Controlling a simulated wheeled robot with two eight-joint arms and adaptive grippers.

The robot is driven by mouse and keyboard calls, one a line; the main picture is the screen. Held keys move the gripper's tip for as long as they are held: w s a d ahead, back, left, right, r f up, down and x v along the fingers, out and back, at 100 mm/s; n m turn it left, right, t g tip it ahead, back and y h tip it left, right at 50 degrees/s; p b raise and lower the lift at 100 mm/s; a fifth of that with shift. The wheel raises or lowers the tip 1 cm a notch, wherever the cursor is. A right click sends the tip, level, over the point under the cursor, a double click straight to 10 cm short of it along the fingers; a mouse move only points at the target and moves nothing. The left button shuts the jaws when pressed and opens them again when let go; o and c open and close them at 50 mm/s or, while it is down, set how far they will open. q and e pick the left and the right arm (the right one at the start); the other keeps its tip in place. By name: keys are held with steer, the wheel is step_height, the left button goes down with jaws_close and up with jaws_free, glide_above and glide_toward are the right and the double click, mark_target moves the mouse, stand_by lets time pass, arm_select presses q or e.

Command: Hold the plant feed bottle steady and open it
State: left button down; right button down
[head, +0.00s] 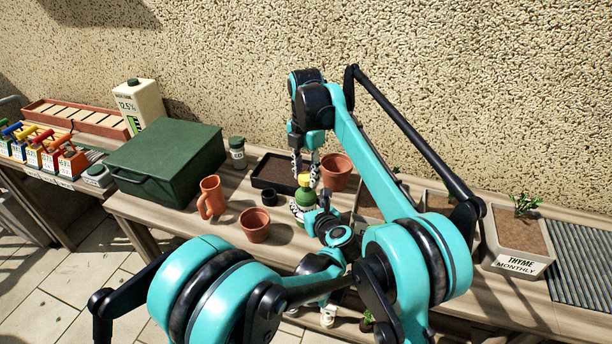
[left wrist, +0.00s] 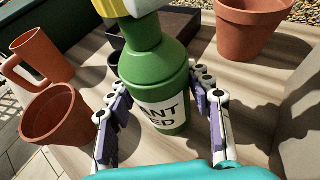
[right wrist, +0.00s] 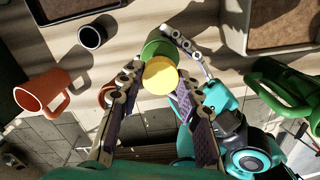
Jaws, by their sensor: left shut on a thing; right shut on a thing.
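The plant feed bottle (head: 306,196) is green with a yellow cap (head: 304,179) and stands upright on the bench. Its white label, partly readable as "ANT ED", shows in the left wrist view (left wrist: 163,110). My left gripper (head: 303,211) is shut around the bottle's body, one finger on each side. My right gripper (head: 305,166) comes down from above and is shut on the yellow cap, which shows between its fingers in the right wrist view (right wrist: 161,76). The cap's top is cut off in the left wrist view.
An orange mug (head: 211,198) and a terracotta pot (head: 255,225) stand left of the bottle. A small black pot (head: 269,197), a soil tray (head: 268,180) and another terracotta pot (head: 337,172) are close behind. A green box (head: 165,160) is farther left. Planters (head: 516,262) line the right.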

mark_target(306, 176)
steer(key=shift+r, duration=0.1)
steer(key=shift+r, duration=2)
arm_select(q)
steer(key=c, duration=0.6)
jaws_free()
